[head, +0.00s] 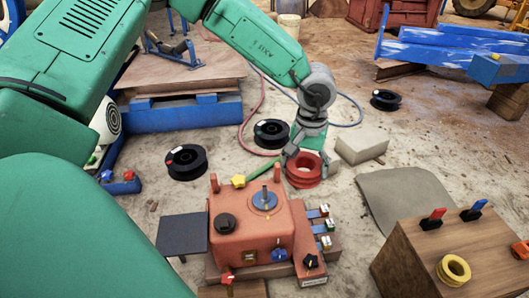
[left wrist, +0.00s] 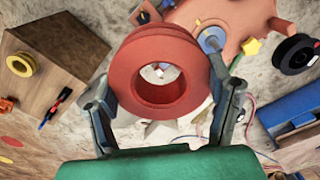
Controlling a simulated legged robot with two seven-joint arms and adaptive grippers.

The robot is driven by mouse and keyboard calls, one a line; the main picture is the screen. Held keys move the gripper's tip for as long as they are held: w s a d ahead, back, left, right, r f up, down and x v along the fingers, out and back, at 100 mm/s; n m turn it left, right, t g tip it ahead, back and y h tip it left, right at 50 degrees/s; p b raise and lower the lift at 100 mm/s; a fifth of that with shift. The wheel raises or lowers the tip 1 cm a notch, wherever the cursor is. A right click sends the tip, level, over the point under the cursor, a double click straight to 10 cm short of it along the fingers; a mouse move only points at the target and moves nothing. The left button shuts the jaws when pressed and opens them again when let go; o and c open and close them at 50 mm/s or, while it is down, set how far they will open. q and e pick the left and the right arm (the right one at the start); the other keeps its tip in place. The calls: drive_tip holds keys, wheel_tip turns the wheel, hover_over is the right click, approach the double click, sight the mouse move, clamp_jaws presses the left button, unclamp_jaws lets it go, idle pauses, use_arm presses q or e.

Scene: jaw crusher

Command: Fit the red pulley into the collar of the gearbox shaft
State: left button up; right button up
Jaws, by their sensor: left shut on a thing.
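The red pulley (head: 303,174) is a grooved ring with a wide centre hole. My left gripper (head: 303,160) is shut on it, with a finger on either side. In the left wrist view the pulley (left wrist: 160,65) sits between the two fingers of the gripper (left wrist: 162,100). The orange-red gearbox (head: 240,235) stands in front of the pulley and to its left in the head view. Its upright shaft (head: 265,193) rises from a blue-grey round collar (head: 264,202) on top. In the left wrist view the collar (left wrist: 211,40) shows right of the pulley. My right gripper is not in view.
Several black pulleys lie on the floor, one (head: 271,133) just left of my gripper. A grey block (head: 362,146) lies right of the pulley. A wooden box (head: 455,255) with a yellow ring (head: 453,270) stands front right. A dark plate (head: 182,234) adjoins the gearbox's left.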

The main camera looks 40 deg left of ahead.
use_arm(q)
drive_tip(key=w+a+f+n+b, duration=0.1)
drive_tip(key=w+a+f+n, duration=0.3)
drive_tip(key=a+f, duration=0.55)
drive_tip(key=n+b, duration=0.1)
drive_tip(key=n, duration=0.1)
approach(265, 194)
drive_tip(key=shift+w+a+f, duration=0.4)
drive_tip(key=shift+a+f, duration=0.05)
drive_tip(key=shift+f, duration=0.1)
wheel_tip(265, 194, down, 4)
drive_tip(key=shift+d+f+b, duration=0.15)
drive_tip(key=shift+f+b, duration=0.05)
drive_tip(key=shift+b, duration=0.9)
wheel_tip(265, 194, down, 5)
drive_tip(key=shift+r+b, duration=0.1)
drive_tip(key=shift+b, duration=0.95)
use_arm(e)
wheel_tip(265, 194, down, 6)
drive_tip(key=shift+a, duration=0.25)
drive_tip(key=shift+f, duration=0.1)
use_arm(q)
drive_tip(key=o, duration=1.4)
drive_tip(key=shift+s, duration=0.1)
drive_tip(key=shift+o, duration=1.4)
